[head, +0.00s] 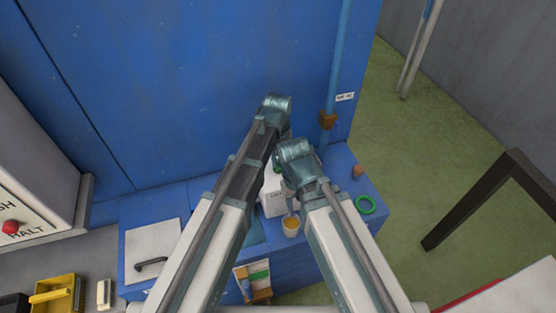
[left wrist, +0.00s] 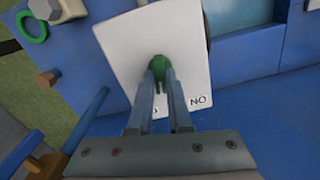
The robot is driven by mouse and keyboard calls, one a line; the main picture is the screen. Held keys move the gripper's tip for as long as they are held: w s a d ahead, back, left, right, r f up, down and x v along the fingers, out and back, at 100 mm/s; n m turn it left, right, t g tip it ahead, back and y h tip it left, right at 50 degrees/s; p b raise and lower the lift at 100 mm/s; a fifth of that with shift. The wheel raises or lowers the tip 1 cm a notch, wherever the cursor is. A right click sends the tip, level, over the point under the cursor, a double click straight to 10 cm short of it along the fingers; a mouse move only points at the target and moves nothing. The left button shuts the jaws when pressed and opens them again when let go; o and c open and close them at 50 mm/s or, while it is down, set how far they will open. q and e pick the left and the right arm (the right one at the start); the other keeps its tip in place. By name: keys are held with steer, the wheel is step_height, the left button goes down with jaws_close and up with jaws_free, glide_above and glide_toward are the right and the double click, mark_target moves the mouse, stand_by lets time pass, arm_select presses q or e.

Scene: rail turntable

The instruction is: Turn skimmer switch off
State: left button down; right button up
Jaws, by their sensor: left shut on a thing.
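A white switch box (head: 273,198) stands on the blue bench, partly hidden behind my arms in the head view. In the left wrist view the white box face (left wrist: 130,45) shows a green switch lever (left wrist: 158,63) and dark lettering near its lower edge. My left gripper (left wrist: 160,78) has its two fingers closed around the green lever. In the head view the left fingers are hidden behind my arms. My right arm reaches in beside the box, and its fingers cannot be made out clearly.
A green ring (head: 366,205) and a small brown peg (head: 358,171) lie on the bench to the right. A yellowish cup (head: 291,226) stands in front of the box. A blue pipe (head: 338,60) runs down behind. A white panel with a black handle (head: 151,264) is at left.

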mark_target(278, 163)
arm_select(q)
steer(key=shift+m, duration=2)
steer(key=c, duration=0.8)
jaws_free()
steer(key=shift+c, duration=0.2)
step_height(278, 163, up, 14)
steer(key=p, duration=1.4)
steer(key=shift+s+f, duration=0.1)
steer(key=shift+f, duration=0.1)
